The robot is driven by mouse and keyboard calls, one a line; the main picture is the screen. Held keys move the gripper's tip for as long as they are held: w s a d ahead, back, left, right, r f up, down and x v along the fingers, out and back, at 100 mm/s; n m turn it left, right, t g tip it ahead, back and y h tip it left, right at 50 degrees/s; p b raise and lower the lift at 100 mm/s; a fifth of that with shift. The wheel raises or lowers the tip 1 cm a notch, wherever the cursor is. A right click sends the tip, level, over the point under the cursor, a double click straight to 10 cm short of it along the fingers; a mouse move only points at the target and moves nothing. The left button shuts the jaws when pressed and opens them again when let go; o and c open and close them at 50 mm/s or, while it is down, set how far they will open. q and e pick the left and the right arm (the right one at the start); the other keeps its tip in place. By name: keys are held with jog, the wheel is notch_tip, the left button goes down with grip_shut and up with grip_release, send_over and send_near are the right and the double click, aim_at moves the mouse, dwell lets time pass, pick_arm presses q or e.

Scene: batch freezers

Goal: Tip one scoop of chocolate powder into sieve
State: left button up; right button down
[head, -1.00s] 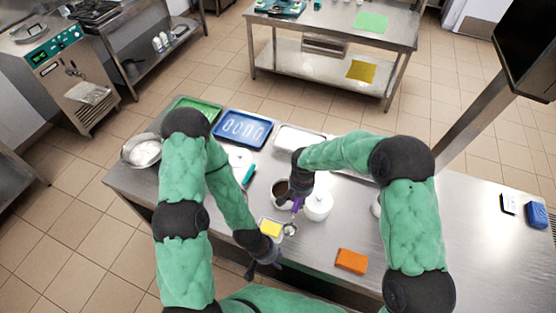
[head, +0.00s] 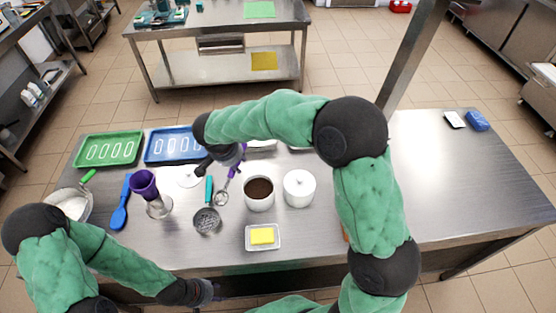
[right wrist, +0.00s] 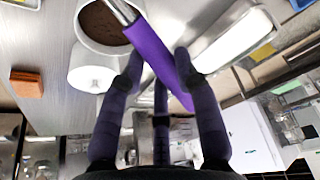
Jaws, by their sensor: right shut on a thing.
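My right gripper (head: 228,155) is shut on the purple handle of a scoop (head: 232,174); the handle also shows between the fingers in the right wrist view (right wrist: 158,60). The scoop's metal bowl hangs left of the white pot of chocolate powder (head: 259,188), just above and right of the sieve (head: 207,220). I cannot tell how much powder is in the bowl. The sieve is round, with a teal handle, and lies on the table. The pot also shows in the right wrist view (right wrist: 100,25). My left gripper (head: 214,291) is low at the table's front edge; its fingers are unclear.
A white lidded jar (head: 299,190) stands right of the pot. A butter dish (head: 275,244) is in front. Green (head: 84,160) and blue (head: 152,158) trays lie behind. The right side is mostly clear.

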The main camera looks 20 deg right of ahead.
jog(key=s+d+r+m+g+h+b, duration=0.1)
jog(key=d+r+m+h+b, duration=0.15)
jog(key=d+b, duration=0.3)
jog(key=s+d+r+m+h+b, duration=0.1)
jog(key=d+m+h+b, duration=0.1)
jog(key=d+m+b, duration=0.35)
jog(key=shift+n, duration=0.5)
jog(key=shift+s+a+f+b, duration=0.15)
jog(key=shift+f+b, duration=0.3)
jog(key=shift+f, duration=0.95)
jog(key=shift+s+a+f+b, duration=0.15)
jog(key=shift+f+b, duration=0.25)
jog(key=shift+f, duration=1)
jog(key=shift+s+a+f+b, duration=0.15)
jog(key=shift+f+b, duration=0.3)
jog(key=shift+f, duration=0.95)
jog(key=shift+w+d+r+g+y+p, duration=0.2)
jog(key=shift+d+r+g+y+p, duration=0.2)
jog(key=shift+d+r+y+p, duration=0.85)
jog(key=shift+w+d+r+g+y+p, duration=0.2)
jog(key=shift+d+r+g+y+p, duration=0.2)
jog(key=shift+d+r+y+p, duration=0.8)
jog(key=shift+a+f+p, duration=0.35)
jog(key=shift+a+p, duration=0.05)
